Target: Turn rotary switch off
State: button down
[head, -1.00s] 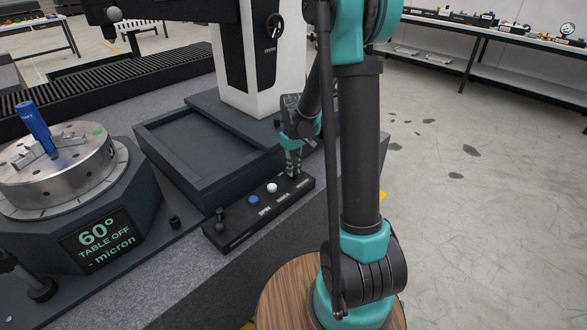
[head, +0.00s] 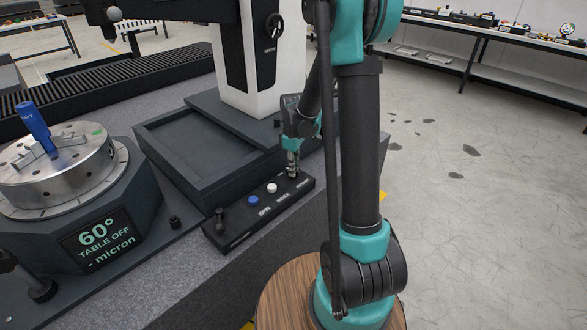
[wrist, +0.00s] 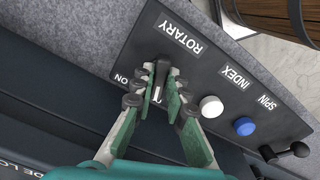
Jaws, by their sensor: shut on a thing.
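The rotary switch (wrist: 157,93) is a small dark knob with a white mark, below the ROTARY label in the wrist view. An ON label shows at its left; the panel to its right is covered by a finger. My gripper (wrist: 162,72) is shut on the knob, one finger on each side. In the head view my gripper (head: 293,172) reaches down to the far right end of the black control panel (head: 232,236), and the knob is hidden there.
Beside the switch are a white button (wrist: 211,106), a blue button (wrist: 244,126) and a black lever (wrist: 294,150). A display (head: 97,239) reads 60°, TABLE OFF, micron. A round metal table (head: 60,165) and a dark tray (head: 205,150) stand nearby.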

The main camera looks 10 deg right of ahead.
dwell(0.3)
jog(key=c, duration=1.5)
grip_release()
jog(key=shift+c, duration=0.2)
notch_tip(320, 180, up, 12)
jog(key=s+d+f+m+t, duration=0.2)
jog(key=s+f+m, duration=0.2)
jog(key=s, duration=0.7)
jog(key=s+d+f+m+t, duration=0.2)
jog(key=s+f+m, duration=0.2)
jog(key=s+m, duration=0.3)
jog(key=s, duration=0.3)
jog(key=shift+s+f, duration=0.2)
jog(key=shift+s, duration=0.2)
